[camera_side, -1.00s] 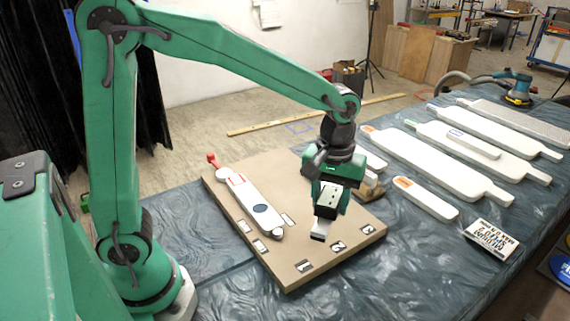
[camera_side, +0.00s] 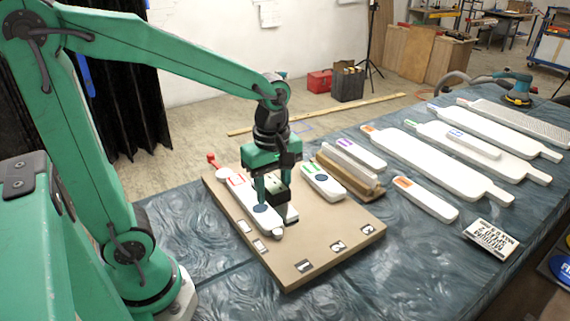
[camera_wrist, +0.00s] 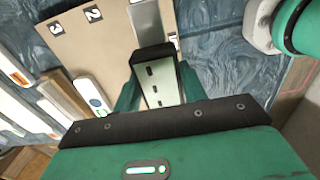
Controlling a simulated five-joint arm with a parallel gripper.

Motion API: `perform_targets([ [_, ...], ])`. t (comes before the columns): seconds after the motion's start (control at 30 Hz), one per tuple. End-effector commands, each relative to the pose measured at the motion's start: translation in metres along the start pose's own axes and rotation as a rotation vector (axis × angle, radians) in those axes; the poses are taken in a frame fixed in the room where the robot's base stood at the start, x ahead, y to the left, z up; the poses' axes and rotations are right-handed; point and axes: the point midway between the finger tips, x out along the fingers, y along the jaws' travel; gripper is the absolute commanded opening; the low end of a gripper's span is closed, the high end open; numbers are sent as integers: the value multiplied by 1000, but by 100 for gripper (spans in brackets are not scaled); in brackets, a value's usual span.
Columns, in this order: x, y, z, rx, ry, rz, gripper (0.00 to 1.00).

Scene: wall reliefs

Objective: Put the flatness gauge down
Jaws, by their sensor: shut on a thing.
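The flatness gauge (camera_side: 278,187) is a small block with a dark body and a pale, slotted face. My gripper (camera_side: 273,192) is shut on it and holds it upright over the brown board (camera_side: 345,243), just right of a long white piece (camera_side: 243,199) with a red end and a dark blue oval. In the wrist view the gauge (camera_wrist: 160,84) shows its slotted face and black end between the fingers of my gripper (camera_wrist: 157,92). Its lower end is partly hidden, and I cannot tell whether it touches the board.
A white piece with green marking (camera_side: 322,184) lies behind the gripper, near a wooden rack (camera_side: 348,177). Numbered labels line the board's front part, which is otherwise clear. Several white paddles (camera_side: 425,160) and a lettered card (camera_side: 491,238) lie to the right.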

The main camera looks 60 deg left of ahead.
Motion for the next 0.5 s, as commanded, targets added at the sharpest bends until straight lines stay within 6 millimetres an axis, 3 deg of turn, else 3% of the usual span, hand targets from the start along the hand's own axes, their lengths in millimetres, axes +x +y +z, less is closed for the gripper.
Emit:
perform_targets([
  [0.27,7,3,-11,-2,0,-2,15],
  [0.5,25,9,-41,-3,0,-2,15],
])
